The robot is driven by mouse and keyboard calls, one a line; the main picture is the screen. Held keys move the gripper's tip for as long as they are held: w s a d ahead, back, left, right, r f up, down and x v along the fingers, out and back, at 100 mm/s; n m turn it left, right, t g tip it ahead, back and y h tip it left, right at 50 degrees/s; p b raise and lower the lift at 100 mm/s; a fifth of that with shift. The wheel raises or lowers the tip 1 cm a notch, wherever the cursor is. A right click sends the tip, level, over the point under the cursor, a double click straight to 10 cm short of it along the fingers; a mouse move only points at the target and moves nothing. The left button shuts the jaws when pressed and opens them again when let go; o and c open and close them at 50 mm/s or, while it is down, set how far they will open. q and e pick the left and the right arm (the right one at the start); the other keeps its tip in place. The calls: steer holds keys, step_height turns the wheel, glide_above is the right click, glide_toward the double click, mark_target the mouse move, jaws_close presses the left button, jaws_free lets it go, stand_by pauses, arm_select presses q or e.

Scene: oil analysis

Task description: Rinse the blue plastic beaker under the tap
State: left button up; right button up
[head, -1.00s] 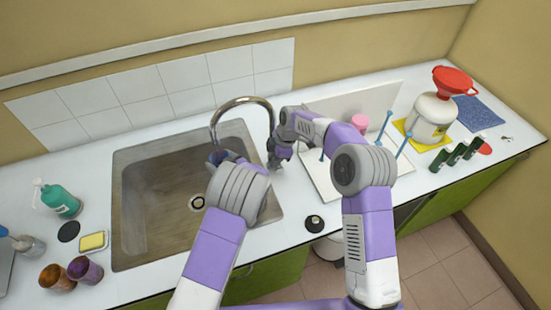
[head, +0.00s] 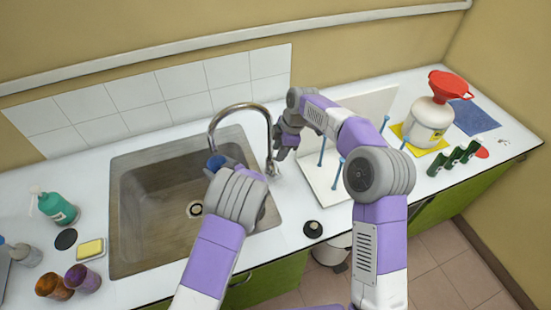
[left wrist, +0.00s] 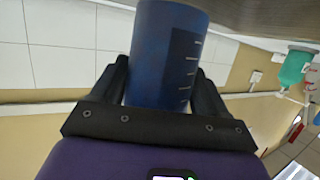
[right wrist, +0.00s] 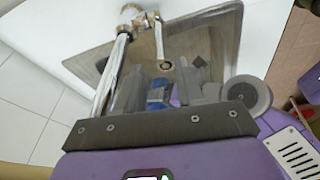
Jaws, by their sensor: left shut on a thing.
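The blue plastic beaker (head: 216,163) is over the right part of the sink (head: 150,245), near the tap's spout. My left gripper (left wrist: 165,90) is shut on it, one finger on each side; its graduation marks show in the left wrist view. The chrome tap (head: 237,103) arches over the sink, and no water is seen coming from it. My right gripper (right wrist: 165,92) is open and empty beside the tap. In the right wrist view, the tap (right wrist: 110,80) is left of its fingers and the beaker (right wrist: 157,95) shows beyond, between them.
Right of the sink is a drying rack (head: 325,190) with blue pegs. The sink's left side is clear.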

mark_target(275, 168)
steer(key=shift+v, duration=1.6)
steer(key=shift+a, duration=0.1)
steer(key=f+h, duration=0.1)
steer(key=f, duration=0.3)
steer(key=a+f+h, duration=0.1)
steer(key=f, duration=0.3)
steer(key=a+f+h, duration=0.1)
steer(key=f, duration=0.3)
steer(key=shift+w+a+f, duration=0.1)
steer(key=shift+w+a, duration=0.15)
steer(key=shift+w, duration=0.15)
jaws_close()
stand_by(0.7)
